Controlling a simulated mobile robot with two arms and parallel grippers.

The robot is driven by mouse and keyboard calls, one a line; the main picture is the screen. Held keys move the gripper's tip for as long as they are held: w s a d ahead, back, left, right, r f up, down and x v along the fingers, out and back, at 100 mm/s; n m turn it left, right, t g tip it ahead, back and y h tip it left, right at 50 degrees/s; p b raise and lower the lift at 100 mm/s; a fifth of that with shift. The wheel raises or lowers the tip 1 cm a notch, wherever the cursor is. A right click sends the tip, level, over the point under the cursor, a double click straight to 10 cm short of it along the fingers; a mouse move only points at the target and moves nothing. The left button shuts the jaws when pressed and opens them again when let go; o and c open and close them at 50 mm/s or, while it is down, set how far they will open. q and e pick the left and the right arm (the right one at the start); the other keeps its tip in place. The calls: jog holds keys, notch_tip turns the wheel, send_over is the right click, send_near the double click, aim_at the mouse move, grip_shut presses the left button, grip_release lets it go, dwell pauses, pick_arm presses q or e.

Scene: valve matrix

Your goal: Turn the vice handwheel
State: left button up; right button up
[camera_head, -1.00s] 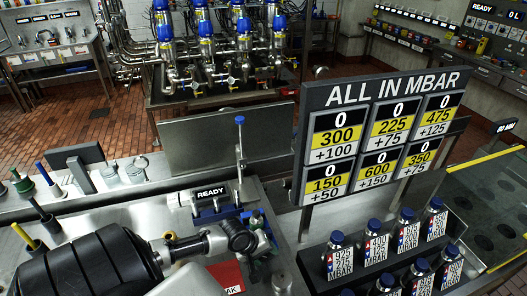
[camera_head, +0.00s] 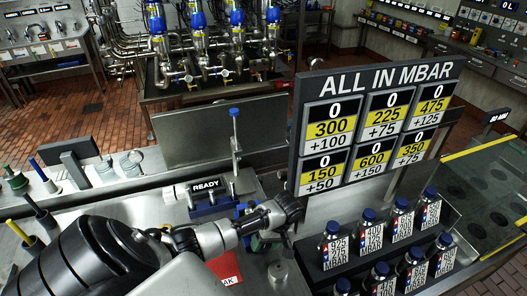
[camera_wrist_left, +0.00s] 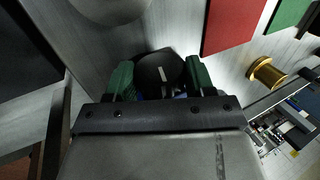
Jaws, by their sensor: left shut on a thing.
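A blue vice (camera_head: 214,210) stands on the steel bench, beside a grey cylinder marked READY (camera_head: 207,188). My left arm reaches across from the left, and its wrist covers the right part of the vice. In the left wrist view, a dark round piece, seemingly the handwheel (camera_wrist_left: 158,68), sits between the two green fingers of my left gripper (camera_wrist_left: 161,78). The gripper is shut on it. A little blue shows just below it. In the head view, only bits of green by the wrist show the left gripper (camera_head: 259,242), and the handwheel is hidden. My right gripper is not in view.
A red card (camera_head: 226,268) lies on the bench near the vice; it also shows in the left wrist view (camera_wrist_left: 230,22). A rack of blue-capped bottles (camera_head: 332,240) and the ALL IN MBAR board (camera_head: 375,120) stand close on the right. A blue-topped post (camera_head: 234,140) rises behind.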

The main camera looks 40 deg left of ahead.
pick_arm(q)
jog(key=g+y, duration=0.2)
jog(key=g, duration=0.3)
jog(key=shift+w+d+f+y, duration=0.25)
jog(key=shift+f+y, duration=0.05)
jog(key=shift+y, duration=0.1)
jog(key=shift+f+g+y+b, duration=0.35)
jog(key=shift+g+b, duration=0.4)
jog(key=shift+g, duration=0.25)
jog(key=shift+g+b, duration=0.4)
jog(key=shift+b, duration=0.25)
jog(key=shift+r+y+b, duration=0.1)
jog(key=shift+y+b, duration=0.25)
jog(key=shift+b, duration=0.1)
jog(key=o, duration=0.7)
jog(key=shift+c, duration=0.2)
jog(key=shift+r+g, duration=0.1)
jog(key=shift+g, duration=0.2)
